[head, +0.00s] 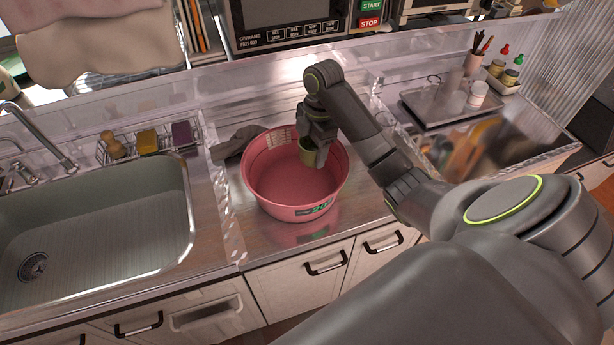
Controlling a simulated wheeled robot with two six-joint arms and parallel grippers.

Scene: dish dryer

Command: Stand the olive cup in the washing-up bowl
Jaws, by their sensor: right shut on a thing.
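The olive cup (307,147) is in my right gripper (318,152), over the right back part of the pink washing-up bowl (269,202). My right gripper is shut on the cup, and its fingers hide part of it. The cup looks about upright. I cannot tell whether its base touches the bowl's floor. The bowl stands on the counter to the right of the sink, and its visible inside is otherwise empty. My left gripper is not in view.
The sink (90,225) lies to the left, with a wire rack (165,150) of sponges behind it. A grey cloth (238,141) lies behind the bowl. A metal tray (425,105) with cups stands at the right. A microwave (290,22) is at the back.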

